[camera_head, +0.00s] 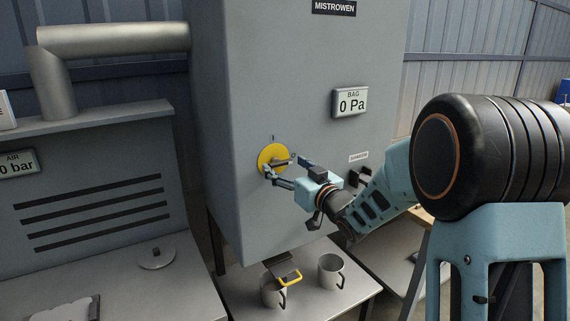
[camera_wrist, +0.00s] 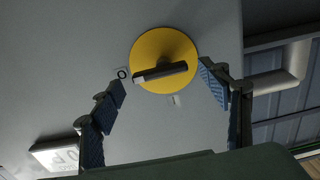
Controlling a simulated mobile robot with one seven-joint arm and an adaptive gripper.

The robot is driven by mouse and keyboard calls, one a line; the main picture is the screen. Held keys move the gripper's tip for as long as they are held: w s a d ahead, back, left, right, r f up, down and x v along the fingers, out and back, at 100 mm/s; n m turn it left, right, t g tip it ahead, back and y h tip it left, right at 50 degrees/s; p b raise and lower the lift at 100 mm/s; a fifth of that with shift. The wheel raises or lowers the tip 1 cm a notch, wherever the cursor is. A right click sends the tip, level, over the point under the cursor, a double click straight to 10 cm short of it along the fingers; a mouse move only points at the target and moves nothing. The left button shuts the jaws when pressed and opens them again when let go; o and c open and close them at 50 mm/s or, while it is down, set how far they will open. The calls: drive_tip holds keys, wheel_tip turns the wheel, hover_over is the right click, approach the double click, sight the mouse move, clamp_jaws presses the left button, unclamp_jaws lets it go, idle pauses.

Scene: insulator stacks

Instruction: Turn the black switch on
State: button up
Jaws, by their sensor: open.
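A rotary switch sits on the grey cabinet's front, a dark bar handle (camera_wrist: 160,72) across a yellow round plate (camera_head: 267,154). The yellow plate also shows in the wrist view (camera_wrist: 165,48). The handle's left end points to the "O" mark (camera_wrist: 122,73) in the wrist view; an "I" mark (camera_head: 273,137) is above the plate in the head view. My gripper (camera_head: 288,168) is open in front of the switch. In the wrist view its fingers (camera_wrist: 162,80) are spread on either side of the handle, with nothing between them gripped. Contact cannot be told.
The grey cabinet (camera_head: 240,90) carries a "BAG 0 Pa" display (camera_head: 350,102) and a "SHAKER" label (camera_head: 358,157) with a dark part (camera_head: 359,178) below it. Metal mugs (camera_head: 331,271) stand on the low table beneath. A grey slotted unit (camera_head: 90,190) is at left.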

drive_tip(key=shift+w+a, duration=0.2)
drive_tip(key=shift+w, duration=0.1)
drive_tip(key=shift+c, duration=0.6)
drive_tip(key=c, duration=1)
drive_tip(key=shift+c, duration=0.2)
